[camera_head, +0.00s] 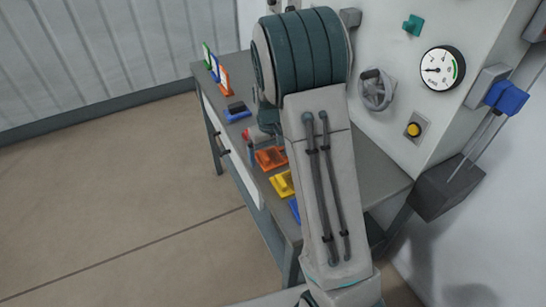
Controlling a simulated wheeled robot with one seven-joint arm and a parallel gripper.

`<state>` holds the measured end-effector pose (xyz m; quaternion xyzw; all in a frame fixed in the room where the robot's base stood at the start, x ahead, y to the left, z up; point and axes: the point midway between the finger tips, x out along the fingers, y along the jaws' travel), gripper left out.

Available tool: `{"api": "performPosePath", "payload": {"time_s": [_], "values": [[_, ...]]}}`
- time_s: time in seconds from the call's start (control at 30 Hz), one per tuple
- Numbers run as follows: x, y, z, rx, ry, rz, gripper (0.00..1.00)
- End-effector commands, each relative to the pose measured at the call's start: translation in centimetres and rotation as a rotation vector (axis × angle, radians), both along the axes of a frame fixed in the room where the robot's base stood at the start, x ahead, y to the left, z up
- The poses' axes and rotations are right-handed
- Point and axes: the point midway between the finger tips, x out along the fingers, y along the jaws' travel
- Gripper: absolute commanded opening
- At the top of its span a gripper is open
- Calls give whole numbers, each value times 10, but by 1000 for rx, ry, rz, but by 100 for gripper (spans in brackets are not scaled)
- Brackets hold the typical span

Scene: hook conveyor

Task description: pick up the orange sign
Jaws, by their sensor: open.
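A small upright orange sign (225,80) stands near the far left end of the grey workbench, the nearest in a row with a blue one and a green one. My gripper (258,138) shows only in part beside my arm, low over the middle of the bench. It is open, apart from the orange sign and nearer to me. Its fingertips are hard to make out, and my large arm link hides much of this area.
The workbench (225,98) carries a blue block (237,113), an orange block (270,158), a yellow block (282,184) and another blue piece (294,210). A wall panel with a gauge (443,69) stands at right. The floor at left is clear.

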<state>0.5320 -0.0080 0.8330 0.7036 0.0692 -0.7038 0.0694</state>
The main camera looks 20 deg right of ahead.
Motion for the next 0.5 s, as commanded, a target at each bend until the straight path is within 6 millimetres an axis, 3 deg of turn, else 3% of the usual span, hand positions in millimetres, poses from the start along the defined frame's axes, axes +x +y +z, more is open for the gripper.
{"api": "performPosePath", "payload": {"time_s": [0.03, 0.2, 0.5], "values": [[0, 0, 0, 0, 0, 0, 90], [0, 0, 0, 0, 0, 0, 44], [0, 0, 1, 0, -1, 0, 40]]}}
